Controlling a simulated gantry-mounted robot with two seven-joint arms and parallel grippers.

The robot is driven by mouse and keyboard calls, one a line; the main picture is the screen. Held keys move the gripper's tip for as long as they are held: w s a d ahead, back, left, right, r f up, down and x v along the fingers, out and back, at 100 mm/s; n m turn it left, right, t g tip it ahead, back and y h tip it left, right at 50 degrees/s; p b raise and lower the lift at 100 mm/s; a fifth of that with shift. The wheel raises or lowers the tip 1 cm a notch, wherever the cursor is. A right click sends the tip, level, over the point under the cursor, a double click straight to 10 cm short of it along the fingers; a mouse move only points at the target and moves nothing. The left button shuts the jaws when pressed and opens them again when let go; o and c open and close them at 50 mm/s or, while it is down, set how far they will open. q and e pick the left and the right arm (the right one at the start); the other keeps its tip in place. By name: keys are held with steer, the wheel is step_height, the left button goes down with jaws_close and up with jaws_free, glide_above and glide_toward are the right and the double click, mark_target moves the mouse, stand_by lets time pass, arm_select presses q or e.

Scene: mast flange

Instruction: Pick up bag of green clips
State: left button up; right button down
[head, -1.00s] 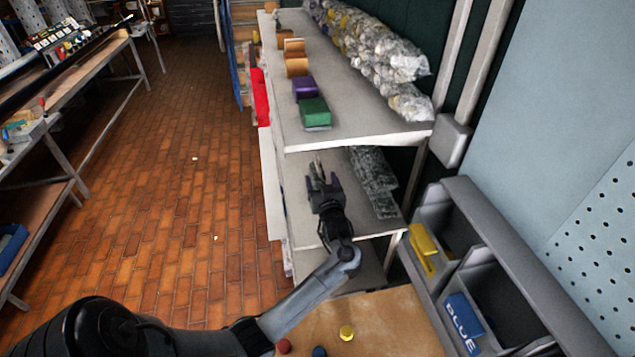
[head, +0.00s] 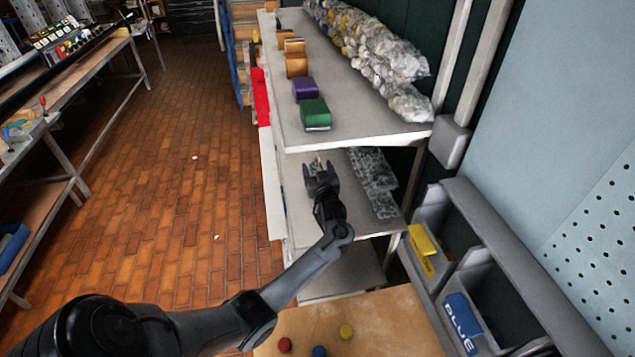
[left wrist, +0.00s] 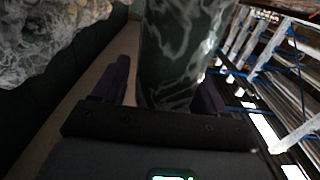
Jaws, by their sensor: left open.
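My left gripper (head: 320,173) is open over the lower shelf, just below the front edge of the upper shelf. In the left wrist view, a shiny dark green bag (left wrist: 178,50) fills the space between the two open fingers (left wrist: 162,88). It looks like clear plastic over dark green contents; single clips cannot be made out. Its lower end is hidden behind the gripper body. I cannot tell whether a finger touches it. In the head view this bag is not clearly visible. My right gripper is not in view.
The lower shelf (head: 352,217) holds a row of greyish plastic bags (head: 372,180) at its back right. The upper shelf (head: 345,108) overhangs it, with a green block (head: 315,114), a purple block (head: 305,88) and several clear bags (head: 385,55). Grey bins (head: 440,300) stand nearer.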

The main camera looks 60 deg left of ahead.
arm_select(q)
jaws_close()
stand_by(0.3)
step_height(320, 180, up, 10)
steer(key=shift+r, duration=0.1)
stand_by(0.5)
